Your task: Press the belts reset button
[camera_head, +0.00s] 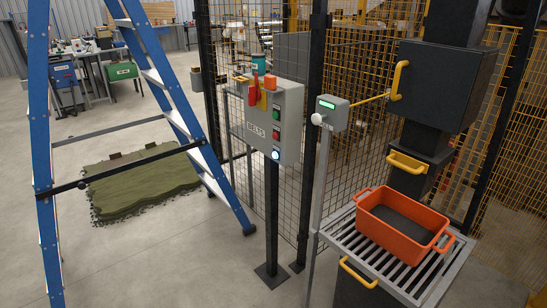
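A grey control box (275,121) stands on a black post in front of the mesh fence. Its label (256,131) appears to read "BELTS". A green button (276,114), a red button (276,134) and a lit bluish-white button (276,154) run down its face. A red lever (255,90) with a yellow tag sits at its upper left. I cannot read any lettering by the single buttons. Neither of my grippers is in view, and nothing touches the box.
A blue stepladder (160,75) stands at left, over a green turf piece (140,180) on the floor. A small grey box (328,112) with a green display and white knob is right of the control box. An orange bin (402,225) sits on a slatted rack (345,235) at right.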

